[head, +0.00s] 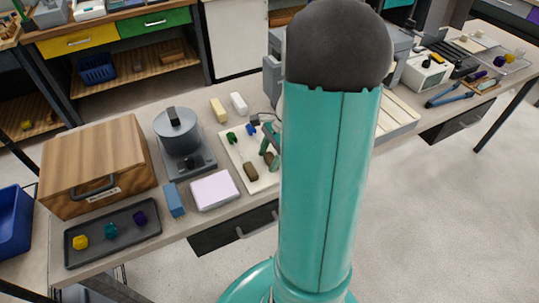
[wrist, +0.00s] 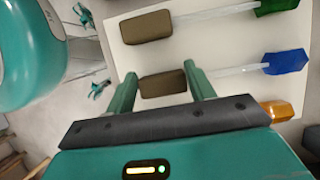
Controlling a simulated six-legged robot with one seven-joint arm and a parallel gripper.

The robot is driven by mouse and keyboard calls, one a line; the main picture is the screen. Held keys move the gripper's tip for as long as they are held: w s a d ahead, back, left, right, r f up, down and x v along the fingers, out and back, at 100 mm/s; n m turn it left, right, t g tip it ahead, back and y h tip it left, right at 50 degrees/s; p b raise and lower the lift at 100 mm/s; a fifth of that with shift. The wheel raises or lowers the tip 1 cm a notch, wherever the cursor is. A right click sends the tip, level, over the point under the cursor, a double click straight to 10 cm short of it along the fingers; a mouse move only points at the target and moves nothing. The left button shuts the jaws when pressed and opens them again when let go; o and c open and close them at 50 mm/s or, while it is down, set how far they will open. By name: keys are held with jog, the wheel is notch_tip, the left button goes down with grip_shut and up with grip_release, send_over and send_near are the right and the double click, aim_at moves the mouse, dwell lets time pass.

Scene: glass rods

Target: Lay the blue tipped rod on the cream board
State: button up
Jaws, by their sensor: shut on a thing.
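The blue tipped rod has a blue tip (wrist: 285,62), a clear glass shaft (wrist: 222,72) and a brown block end (wrist: 162,84). My gripper (wrist: 161,78) is shut on that brown end, one finger on each side. The rod is over the cream board (wrist: 225,45), lying flat or nearly so; I cannot tell whether it touches. Beside it, roughly parallel, a green tipped rod (wrist: 205,14) lies on the board with its own brown end. In the head view, the cream board (head: 239,154), blue tip (head: 250,129) and my gripper (head: 269,141) show left of my arm.
An orange piece (wrist: 281,110) shows at the board's edge, partly hidden by my gripper. A pale lilac block (head: 215,190), a blue block (head: 174,200) and a grey pot device (head: 178,135) stand left of the board. A dark tray (head: 112,250) with coloured pieces lies farther left.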

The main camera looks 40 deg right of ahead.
jog(key=shift+f, duration=0.15)
jog(key=o, duration=1.1)
jog(key=v, duration=1.3)
jog(key=shift+r, duration=0.4)
